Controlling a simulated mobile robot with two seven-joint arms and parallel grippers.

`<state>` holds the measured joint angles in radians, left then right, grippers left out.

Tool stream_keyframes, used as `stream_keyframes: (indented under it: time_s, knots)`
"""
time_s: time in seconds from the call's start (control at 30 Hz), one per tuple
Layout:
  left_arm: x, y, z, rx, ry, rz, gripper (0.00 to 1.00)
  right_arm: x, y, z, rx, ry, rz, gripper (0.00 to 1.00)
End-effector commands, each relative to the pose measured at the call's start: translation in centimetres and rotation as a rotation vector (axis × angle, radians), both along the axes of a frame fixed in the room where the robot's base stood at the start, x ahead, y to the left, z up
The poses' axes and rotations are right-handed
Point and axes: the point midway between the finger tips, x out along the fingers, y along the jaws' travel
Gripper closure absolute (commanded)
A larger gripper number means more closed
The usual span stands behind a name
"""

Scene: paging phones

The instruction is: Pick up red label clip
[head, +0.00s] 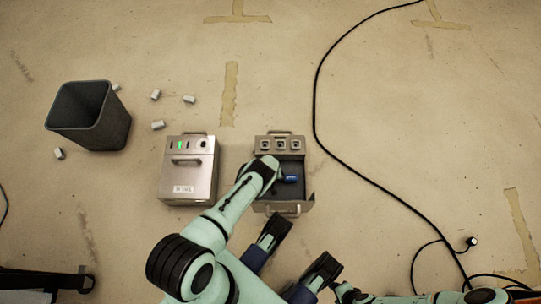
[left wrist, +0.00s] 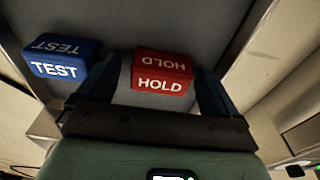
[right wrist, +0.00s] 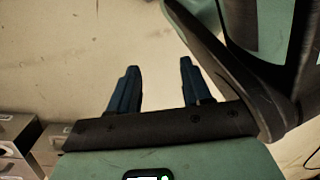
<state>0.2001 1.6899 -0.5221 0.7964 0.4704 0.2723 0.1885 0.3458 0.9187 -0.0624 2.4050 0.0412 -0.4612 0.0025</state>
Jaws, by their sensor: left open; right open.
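The red label clip (left wrist: 162,74), marked HOLD, lies on a dark grey surface in the left wrist view. My left gripper (left wrist: 158,80) is open, with one blue finger on either side of the clip. I cannot tell whether the fingers touch it. A blue label clip (left wrist: 62,62), marked TEST, lies just left of the fingers. In the head view my left arm reaches over the open metal case (head: 297,208) and hides the red clip. My right gripper (right wrist: 155,88) is open and empty, and in the head view it (head: 298,249) is below the case.
A closed metal case (head: 175,190) with a green light stands left of the open one. A dark bin (head: 100,135) with several small pale pieces around it is further left. A black cable (head: 345,155) runs along the right. The floor above the cases is mostly clear.

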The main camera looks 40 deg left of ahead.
Motion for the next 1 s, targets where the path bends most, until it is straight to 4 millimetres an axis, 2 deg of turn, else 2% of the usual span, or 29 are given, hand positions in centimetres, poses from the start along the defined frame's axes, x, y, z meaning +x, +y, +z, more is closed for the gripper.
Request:
stream_keyframes:
  time_s: [0.13,0.3,0.73,0.87,1.0]
  knots:
    - [0.0,0.0,0.0,0.000,0.000,0.000,0.06,0.0,0.0,0.0,0.000,-0.001,0.000,0.52]
    - [0.0,0.0,0.1,0.000,0.000,0.000,0.61,0.1,0.0,0.1,0.000,-0.002,0.001,0.52]
    - [0.0,0.0,0.6,0.000,0.000,0.001,0.61,0.5,0.0,0.4,-0.002,-0.019,0.002,0.52]
    - [0.0,0.0,1.7,0.000,0.000,0.001,0.61,1.6,0.2,1.3,-0.004,-0.056,0.006,0.52]
    - [0.1,0.0,4.0,0.000,-0.003,0.001,0.61,3.9,0.5,3.1,-0.008,-0.130,0.012,0.52]
